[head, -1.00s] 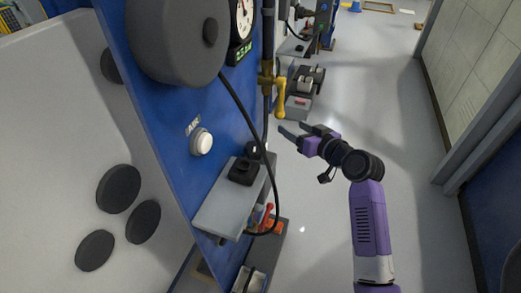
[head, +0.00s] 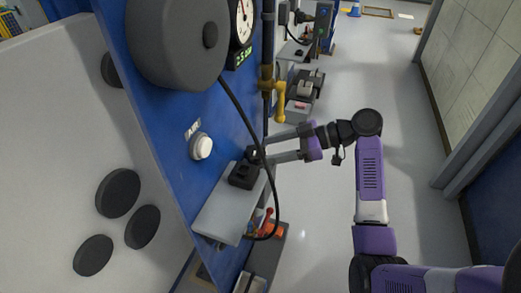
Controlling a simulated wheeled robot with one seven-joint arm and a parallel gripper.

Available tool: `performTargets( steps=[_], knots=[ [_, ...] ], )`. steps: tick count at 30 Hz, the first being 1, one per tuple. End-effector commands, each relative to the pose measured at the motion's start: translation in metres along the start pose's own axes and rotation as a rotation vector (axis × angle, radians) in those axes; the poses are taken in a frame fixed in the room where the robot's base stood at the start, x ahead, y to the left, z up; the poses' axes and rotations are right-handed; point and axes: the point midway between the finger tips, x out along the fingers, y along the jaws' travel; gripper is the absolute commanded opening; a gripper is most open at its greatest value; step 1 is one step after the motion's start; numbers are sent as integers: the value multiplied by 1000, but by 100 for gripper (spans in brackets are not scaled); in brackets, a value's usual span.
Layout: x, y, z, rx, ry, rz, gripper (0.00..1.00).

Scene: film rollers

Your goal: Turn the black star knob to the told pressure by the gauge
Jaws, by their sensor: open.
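The round pressure gauge (head: 243,20) is at the top of the blue panel, cut by the picture's upper edge. Its needle shows, but the scale is too small to read. A green digital readout (head: 242,56) sits below it and seems to show 2.5. A small black knob (head: 253,153) sticks up by a black block at the far end of the grey shelf; its star shape cannot be made out. My gripper (head: 268,149) is open, its two fingers pointing left at the knob. A hanging black cable crosses near the fingertips, and I cannot tell whether they touch the knob.
A yellow valve handle (head: 279,103) on a vertical pipe is just above my gripper. A black hose (head: 243,118) loops down past the shelf (head: 220,208). A white push button (head: 201,147) and a large grey drum (head: 176,45) stick out of the panel. Floor at right is clear.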

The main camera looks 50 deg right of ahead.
Motion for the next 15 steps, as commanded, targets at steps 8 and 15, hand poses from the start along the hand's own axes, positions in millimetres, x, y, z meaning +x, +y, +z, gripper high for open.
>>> performTargets(
  steps=[8,15],
  knots=[
    [34,0,0,2,-1,0,61],
    [39,0,0,1,0,2,61]
  ],
)
